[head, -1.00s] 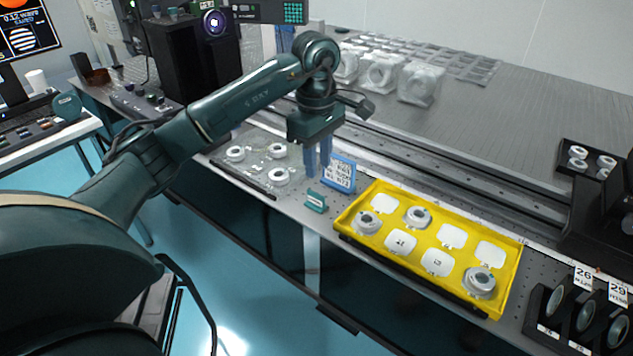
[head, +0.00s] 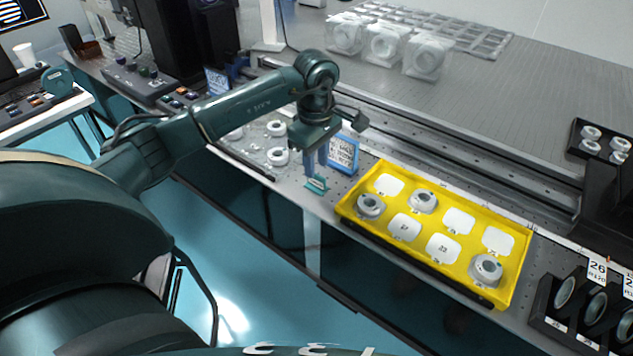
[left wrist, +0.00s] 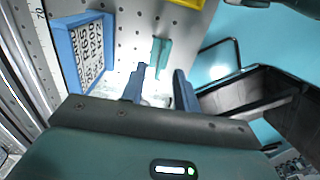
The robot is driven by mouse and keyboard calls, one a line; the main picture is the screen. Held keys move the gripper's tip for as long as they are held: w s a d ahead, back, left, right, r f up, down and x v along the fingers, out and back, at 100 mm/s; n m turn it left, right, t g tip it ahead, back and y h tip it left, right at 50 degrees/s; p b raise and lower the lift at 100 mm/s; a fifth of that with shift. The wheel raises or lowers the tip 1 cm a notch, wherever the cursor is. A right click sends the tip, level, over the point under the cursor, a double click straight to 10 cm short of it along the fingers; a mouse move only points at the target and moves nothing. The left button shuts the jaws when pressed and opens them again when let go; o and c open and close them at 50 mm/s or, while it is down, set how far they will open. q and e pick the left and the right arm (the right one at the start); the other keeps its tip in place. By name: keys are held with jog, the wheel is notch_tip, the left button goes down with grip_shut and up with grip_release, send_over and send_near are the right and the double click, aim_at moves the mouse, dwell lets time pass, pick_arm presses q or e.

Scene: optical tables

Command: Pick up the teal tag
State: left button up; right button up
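The teal tag (head: 316,185) is a small upright piece on the bench's front strip, left of the yellow tray. It also shows in the left wrist view (left wrist: 160,54), just beyond my fingertips. My left gripper (head: 315,172) points down over the tag, its blue fingers close to it. In the left wrist view the fingers of this gripper (left wrist: 159,70) are apart, with nothing held between them. Whether a finger touches the tag I cannot tell. My right gripper is in neither view.
A blue-framed sign (head: 343,154) stands close behind the tag, beside my fingers. The yellow tray (head: 345,209) with ringed parts is to the right. A clear tray with white rings (head: 277,157) is to the left. The bench's front edge is close by.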

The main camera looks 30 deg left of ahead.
aim_at(316, 181)
pick_arm(q)
notch_tip(316, 181, down, 4)
jog(key=shift+f, duration=0.2)
jog(key=shift+c, duration=0.3)
grip_shut()
